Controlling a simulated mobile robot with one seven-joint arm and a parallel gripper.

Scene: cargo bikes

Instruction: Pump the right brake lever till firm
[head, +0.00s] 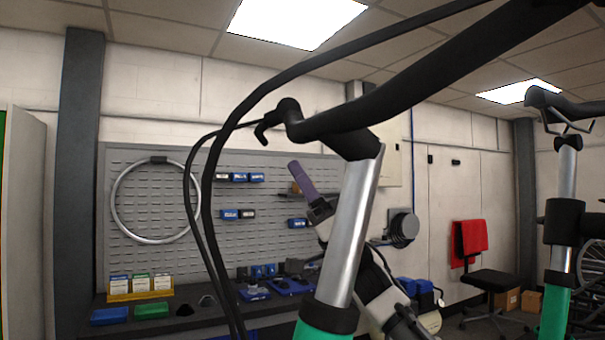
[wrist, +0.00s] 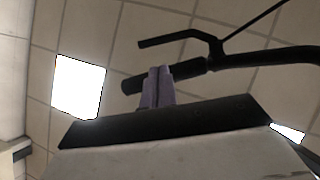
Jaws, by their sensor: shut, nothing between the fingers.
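A black handlebar (head: 400,95) on a silver stem runs across the upper part of the head view, with a brake lever (head: 266,128) at its left end. In the wrist view, the brake lever (wrist: 180,38) lies above the black grip (wrist: 135,85) against the ceiling. My gripper (head: 294,164) has purple fingers and is shut and empty. In the head view it points up and appears below the lever end of the bar. In the wrist view, the fingertips (wrist: 158,70) overlap the grip in the picture and sit below the lever. Whether they touch the grip is unclear.
Black cables (head: 215,200) loop down left of the silver stem (head: 350,230). A pegboard (head: 150,240) with a wheel rim stands behind a workbench. A second bike (head: 565,210) is at the right, with a chair (head: 495,282) behind.

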